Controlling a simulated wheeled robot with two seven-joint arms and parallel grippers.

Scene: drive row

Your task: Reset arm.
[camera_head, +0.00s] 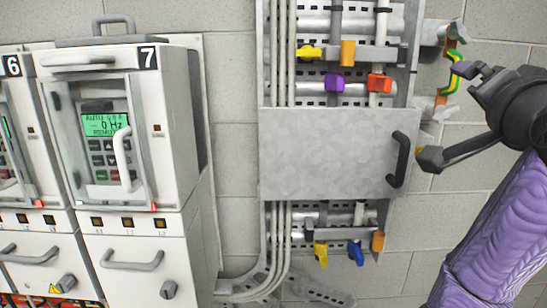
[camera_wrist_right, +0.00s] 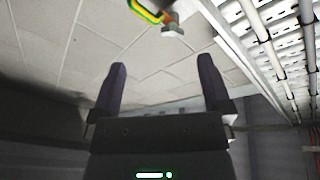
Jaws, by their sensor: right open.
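My right gripper (camera_head: 447,114) is at the right of the head view, its purple-sleeved arm coming in from the lower right. Its two dark fingers are spread wide, one near the green-and-yellow strap (camera_head: 454,75) and one below, right of the grey panel's black handle (camera_head: 401,158). In the wrist view the gripper (camera_wrist_right: 162,78) is open with nothing between its fingers. Whether a finger touches anything there, I cannot tell. My left gripper is in neither view.
The grey metal panel (camera_head: 325,150) covers part of a pipe rack with coloured valve levers. A white drive cabinet marked 7 (camera_head: 172,150) stands at the left, its display (camera_head: 103,124) lit green. Bare block wall (camera_head: 237,160) lies between cabinet and rack.

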